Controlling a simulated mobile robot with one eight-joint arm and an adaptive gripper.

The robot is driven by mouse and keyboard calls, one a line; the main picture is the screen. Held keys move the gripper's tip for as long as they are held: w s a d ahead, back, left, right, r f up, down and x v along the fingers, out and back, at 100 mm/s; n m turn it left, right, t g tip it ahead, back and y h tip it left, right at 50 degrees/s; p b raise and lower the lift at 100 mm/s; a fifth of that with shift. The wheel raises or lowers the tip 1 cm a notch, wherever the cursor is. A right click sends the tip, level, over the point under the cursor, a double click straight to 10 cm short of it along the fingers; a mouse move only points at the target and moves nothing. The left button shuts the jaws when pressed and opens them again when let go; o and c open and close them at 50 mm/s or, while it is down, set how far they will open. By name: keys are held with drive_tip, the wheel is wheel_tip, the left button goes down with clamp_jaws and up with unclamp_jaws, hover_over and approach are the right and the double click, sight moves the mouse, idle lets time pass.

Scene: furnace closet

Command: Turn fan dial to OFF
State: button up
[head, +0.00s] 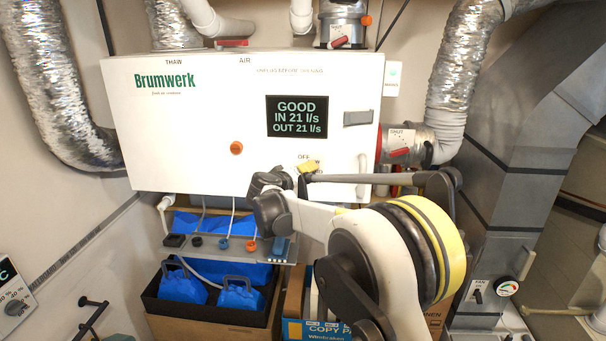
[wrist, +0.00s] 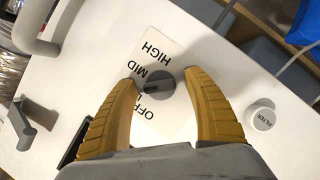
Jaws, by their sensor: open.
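The fan dial (wrist: 158,88) is a small round grey knob on a white plate in the wrist view, labelled OFF, MID and HIGH, with one label partly hidden. Its dark pointer points left in the picture, near MID. My gripper (wrist: 161,78) is open, with one yellow finger on each side of the dial and a visible gap to it. In the head view my gripper (head: 308,167) is at the lower front of the white Brumwerk unit (head: 200,130), below a printed OFF. There the dial itself is hidden.
A white bar handle (wrist: 38,35) and a grey latch (wrist: 38,115) are to the left. Below the unit are a grey shelf (head: 215,245) and a box of blue containers (head: 240,295). Silver ducts (head: 460,65) flank the unit.

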drive_tip(key=c, duration=1.2)
drive_tip(key=shift+o, duration=0.2)
drive_tip(key=shift+f+n+b, duration=0.1)
drive_tip(key=shift+n+b, duration=0.2)
drive_tip(key=shift+b, duration=0.25)
drive_tip(key=shift+f+n+h+b, duration=0.1)
drive_tip(key=shift+n+h+b, duration=0.35)
drive_tip(key=shift+b, duration=0.4)
drive_tip(key=n+t+h+b, duration=0.1)
drive_tip(key=n+b, duration=0.1)
drive_tip(key=shift+b, duration=0.35)
drive_tip(key=n+b, duration=0.2)
drive_tip(key=shift+t+h+b, duration=0.25)
drive_tip(key=shift+t+b, duration=0.15)
drive_tip(key=shift+r+n+t+b, duration=0.2)
drive_tip(key=shift+n+t+b, duration=0.1)
drive_tip(key=shift+n+b, duration=0.45)
